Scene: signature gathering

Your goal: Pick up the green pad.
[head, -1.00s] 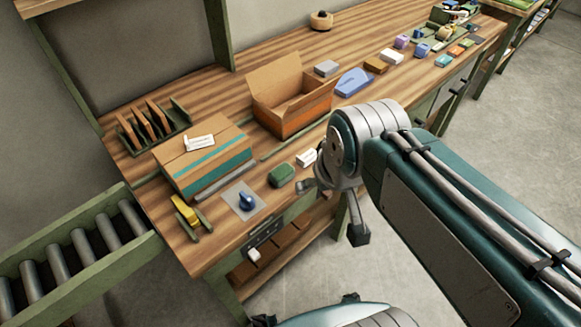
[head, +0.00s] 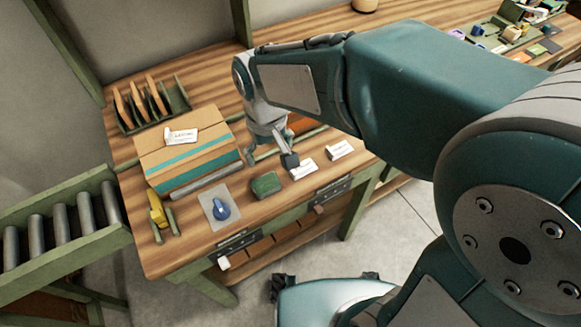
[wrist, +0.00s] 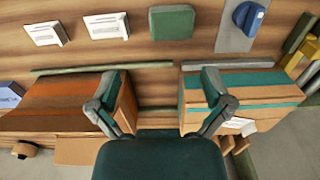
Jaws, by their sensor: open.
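The green pad (head: 266,184) lies flat on the wooden workbench near its front edge, between a blue-knobbed item and a white card. It also shows at the top centre of the wrist view (wrist: 172,22). My gripper (head: 269,158) is open and empty, pointing down over the bench just behind the pad. In the wrist view my gripper's two fingers (wrist: 160,88) are spread wide, with the pad beyond their tips and apart from them.
A blue knob on a grey plate (head: 220,208) lies left of the pad. White cards (head: 303,169) lie to its right. A taped cardboard box (head: 188,150) stands behind left. A roller conveyor (head: 65,225) adjoins at left.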

